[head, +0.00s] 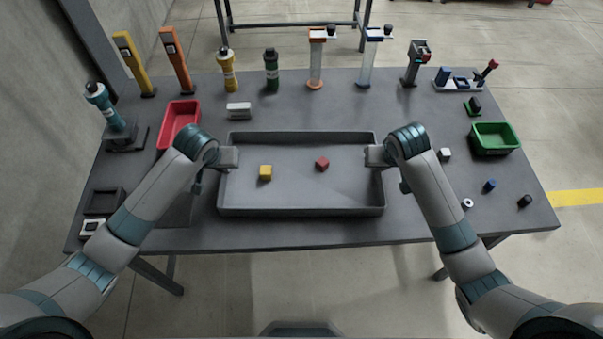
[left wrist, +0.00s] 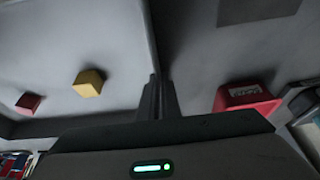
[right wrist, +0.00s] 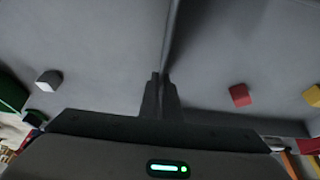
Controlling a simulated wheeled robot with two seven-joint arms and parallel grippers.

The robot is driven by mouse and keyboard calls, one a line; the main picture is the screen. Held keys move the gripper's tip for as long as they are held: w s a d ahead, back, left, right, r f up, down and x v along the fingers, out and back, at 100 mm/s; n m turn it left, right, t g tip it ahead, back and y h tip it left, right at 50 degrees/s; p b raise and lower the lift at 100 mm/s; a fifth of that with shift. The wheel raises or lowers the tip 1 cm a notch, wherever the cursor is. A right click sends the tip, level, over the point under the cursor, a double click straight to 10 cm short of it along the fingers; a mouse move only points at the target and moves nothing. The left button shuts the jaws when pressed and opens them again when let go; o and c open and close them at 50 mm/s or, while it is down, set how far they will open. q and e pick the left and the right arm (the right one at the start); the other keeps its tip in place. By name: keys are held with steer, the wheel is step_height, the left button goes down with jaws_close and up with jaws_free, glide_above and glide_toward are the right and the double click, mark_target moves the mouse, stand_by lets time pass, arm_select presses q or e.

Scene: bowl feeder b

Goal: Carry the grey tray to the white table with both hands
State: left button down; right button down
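The grey tray (head: 300,211) lies on the dark grey table, near its front edge. A yellow cube (head: 265,173) and a red cube (head: 322,164) lie inside it, apart from each other. My left gripper (head: 231,157) is at the tray's left wall; in the left wrist view its fingers (left wrist: 157,97) are closed together on that wall. My right gripper (head: 374,155) is at the right wall, its fingers (right wrist: 160,97) closed on it in the right wrist view. No white table top is in view.
The dark table (head: 420,200) also holds a red bin (head: 178,125), a green bin (head: 495,138), a white block (head: 239,110) and several tools along the back. Small parts lie right of the tray. A table frame (head: 295,24) stands behind, its top cut off.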

arm_select(q)
steer(key=shift+w+r, duration=0.1)
steer(key=shift+r, duration=0.15)
arm_select(e)
steer(key=shift+w+r, duration=0.1)
steer(key=shift+r, duration=0.15)
